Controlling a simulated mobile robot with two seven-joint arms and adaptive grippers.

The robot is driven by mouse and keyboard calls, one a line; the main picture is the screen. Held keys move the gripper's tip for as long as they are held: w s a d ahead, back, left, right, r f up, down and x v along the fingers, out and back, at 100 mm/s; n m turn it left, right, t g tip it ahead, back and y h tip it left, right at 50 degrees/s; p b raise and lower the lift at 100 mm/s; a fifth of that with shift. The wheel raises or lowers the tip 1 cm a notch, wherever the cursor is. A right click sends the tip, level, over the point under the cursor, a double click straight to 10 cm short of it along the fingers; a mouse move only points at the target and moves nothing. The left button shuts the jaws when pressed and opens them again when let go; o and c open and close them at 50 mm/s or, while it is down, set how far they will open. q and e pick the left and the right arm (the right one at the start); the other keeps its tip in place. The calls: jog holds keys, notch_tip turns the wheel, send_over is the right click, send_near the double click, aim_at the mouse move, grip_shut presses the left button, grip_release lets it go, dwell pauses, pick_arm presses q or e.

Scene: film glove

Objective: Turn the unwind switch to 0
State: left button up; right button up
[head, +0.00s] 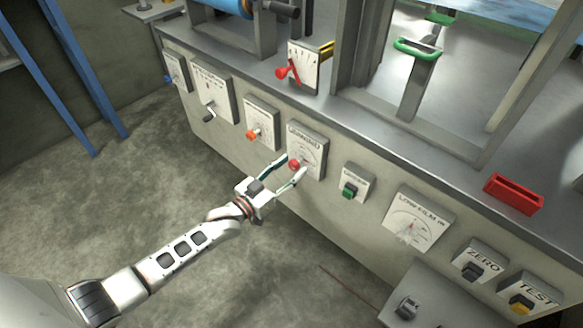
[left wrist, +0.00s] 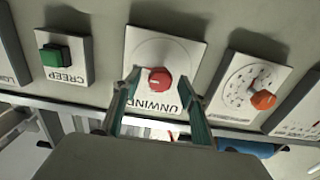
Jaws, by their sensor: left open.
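The unwind switch is a red knob (head: 294,165) on a pale plate (head: 311,141) on the front of the machine. In the left wrist view the plate reads UNWIND upside down, and the red knob (left wrist: 160,80) shows between the fingertips. My left gripper (head: 288,168) is open, with one finger on each side of the knob. It also shows in the left wrist view (left wrist: 159,88), fingers apart. I cannot tell whether the fingers touch the knob. The dial's marks are too small to read. My right gripper is not in view.
A green CREEP button (head: 349,190) sits right of the unwind plate in the head view, and an orange knob (head: 252,134) sits left of it. A red-pointer dial (head: 291,70) and a red tray (head: 514,194) are on the machine top. The floor (head: 190,250) below is clear.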

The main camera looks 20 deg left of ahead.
pick_arm(q)
jog(key=shift+w, duration=0.2)
jog(key=shift+c, duration=0.2)
jog(key=c, duration=1)
jog(key=shift+c, duration=0.2)
